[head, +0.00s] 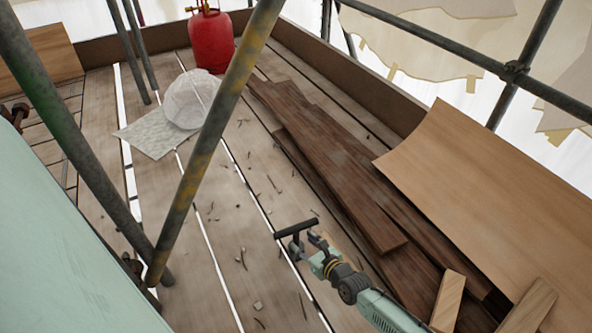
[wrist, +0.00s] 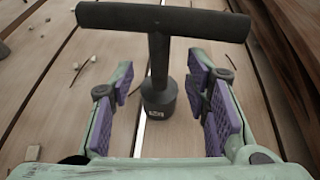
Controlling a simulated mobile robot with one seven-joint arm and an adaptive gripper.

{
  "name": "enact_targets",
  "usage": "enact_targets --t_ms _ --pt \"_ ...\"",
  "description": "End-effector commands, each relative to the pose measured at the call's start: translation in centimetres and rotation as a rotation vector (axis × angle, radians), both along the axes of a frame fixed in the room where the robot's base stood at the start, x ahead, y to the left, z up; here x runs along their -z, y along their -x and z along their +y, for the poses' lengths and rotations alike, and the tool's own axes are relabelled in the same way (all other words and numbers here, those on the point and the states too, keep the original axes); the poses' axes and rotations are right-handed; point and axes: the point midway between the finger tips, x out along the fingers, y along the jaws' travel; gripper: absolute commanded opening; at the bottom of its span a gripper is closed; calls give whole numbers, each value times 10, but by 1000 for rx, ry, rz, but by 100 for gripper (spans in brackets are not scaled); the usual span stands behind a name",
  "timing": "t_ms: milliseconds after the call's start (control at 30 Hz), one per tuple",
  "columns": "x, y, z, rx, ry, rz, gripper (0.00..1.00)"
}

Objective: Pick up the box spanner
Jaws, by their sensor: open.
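The box spanner is a dark T-shaped tool. In the head view its crossbar (head: 297,228) shows just past the fingertips of my gripper (head: 318,246). In the wrist view the crossbar (wrist: 163,20) spans the top, and the stem runs down to a thicker socket end with a small pale label. The stem and socket lie between the purple pads of my gripper (wrist: 163,78), with gaps visible on both sides. My gripper is open. I cannot tell whether the spanner touches the boards.
Dark planks (head: 335,165) and a curved plywood sheet (head: 480,190) lie right. Scaffold poles (head: 215,130) cross the left. A red gas cylinder (head: 211,40) and a plastic-wrapped white bundle (head: 190,98) stand at the back. Small debris litters the pale decking boards (head: 225,225).

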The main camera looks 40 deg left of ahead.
Motion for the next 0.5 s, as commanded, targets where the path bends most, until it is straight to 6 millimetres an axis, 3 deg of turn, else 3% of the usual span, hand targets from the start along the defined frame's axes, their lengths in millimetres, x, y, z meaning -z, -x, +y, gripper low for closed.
enact_targets --t_ms 367,500 --pt "19 -11 42 -2 0 0 43" --pt "22 -14 48 0 1 -1 43"
